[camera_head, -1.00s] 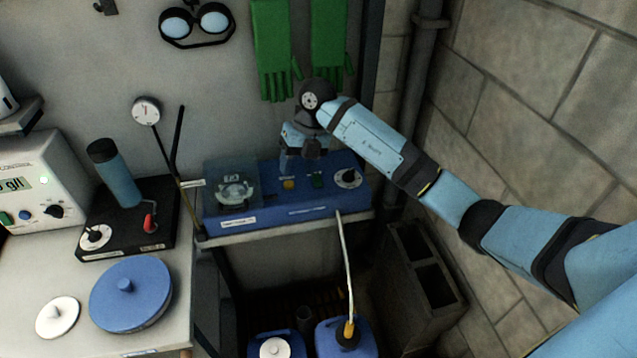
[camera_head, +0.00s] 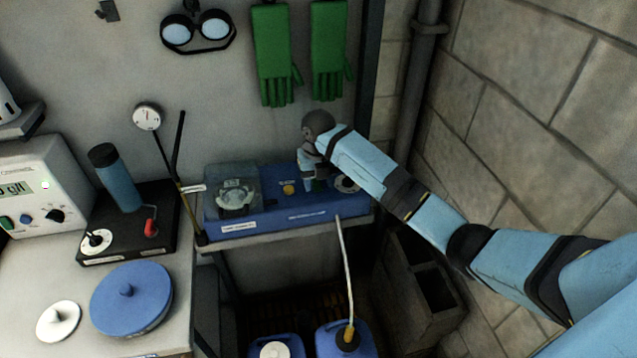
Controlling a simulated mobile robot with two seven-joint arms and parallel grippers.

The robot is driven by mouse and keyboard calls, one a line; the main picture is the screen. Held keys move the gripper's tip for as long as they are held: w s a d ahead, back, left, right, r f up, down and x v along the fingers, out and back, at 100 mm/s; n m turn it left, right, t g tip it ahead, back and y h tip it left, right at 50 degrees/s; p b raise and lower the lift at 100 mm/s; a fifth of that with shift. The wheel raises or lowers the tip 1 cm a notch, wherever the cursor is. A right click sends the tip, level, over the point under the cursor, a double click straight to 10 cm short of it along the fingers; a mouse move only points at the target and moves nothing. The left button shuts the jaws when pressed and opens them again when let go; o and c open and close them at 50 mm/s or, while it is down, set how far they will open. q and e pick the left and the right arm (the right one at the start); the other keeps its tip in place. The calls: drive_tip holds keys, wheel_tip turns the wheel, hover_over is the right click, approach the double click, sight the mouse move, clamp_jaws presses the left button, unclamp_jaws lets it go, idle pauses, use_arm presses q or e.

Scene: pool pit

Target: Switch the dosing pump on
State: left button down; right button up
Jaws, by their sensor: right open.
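The dosing pump (camera_head: 270,218) is a blue box on a shelf in the middle of the view, with a clear-covered pump head (camera_head: 237,200) at its left. A yellow-orange button (camera_head: 289,189) shows on its top panel. A green switch, right of that button, is mostly hidden behind my right gripper (camera_head: 317,185). A dial (camera_head: 347,184) at the right end is partly covered by my arm. My right gripper is open and points down at the panel, over or at the green switch; I cannot tell whether it touches. My left gripper is out of view.
A bench at left holds a control box (camera_head: 40,190), a black stand with a blue cylinder (camera_head: 118,180) and a blue lid (camera_head: 131,297). Goggles (camera_head: 198,30) and green gloves (camera_head: 272,55) hang behind. Blue canisters (camera_head: 345,340) stand below; a block wall is at right.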

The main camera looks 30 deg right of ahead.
drive_tip(key=shift+f, duration=0.75)
